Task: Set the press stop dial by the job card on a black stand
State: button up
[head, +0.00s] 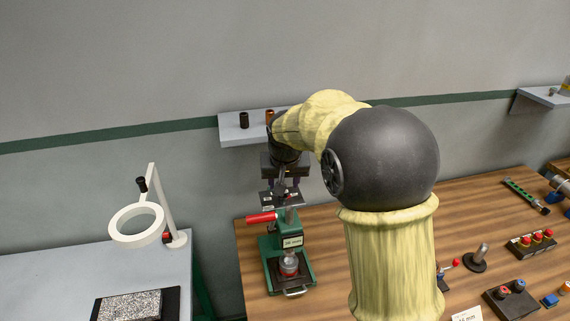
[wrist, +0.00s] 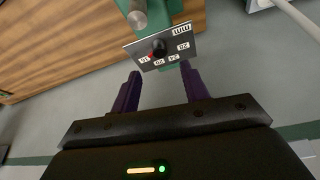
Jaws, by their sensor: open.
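A green press (head: 305,262) with a red-handled lever (head: 262,218) stands at the left end of the wooden bench. In the wrist view its stop dial is a grey plate (wrist: 181,32) with number labels and a black knob (wrist: 159,46). The knob's red mark points towards the plate's lower left, near the labels that seem to read 16 and 20. My gripper (head: 282,183) is above the press. Its purple fingers are open and empty, short of the knob, which lies ahead between them (wrist: 160,68). A white card (head: 467,315) ending in "mm" is cut off at the bottom edge; its number and stand are unclear.
A wall shelf (head: 232,134) with small items is just behind my wrist. A white ring magnifier (head: 137,222) stands on the grey table at left. Button boxes (head: 531,243) and small tools lie on the bench at right. My arm hides the bench's middle.

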jog(key=b+v, duration=0.1)
jog(key=v, duration=0.9)
jog(key=s+d+f+g, duration=0.1)
jog(key=s+d+f, duration=0.5)
jog(key=s+f, duration=0.4)
jog(key=s+d+f+g, duration=0.1)
jog(key=s+d+f, duration=0.6)
jog(key=s+f, duration=0.2)
jog(key=shift+s+f+m, duration=0.3)
jog(key=shift+s+f, duration=0.05)
jog(key=shift+s, duration=0.2)
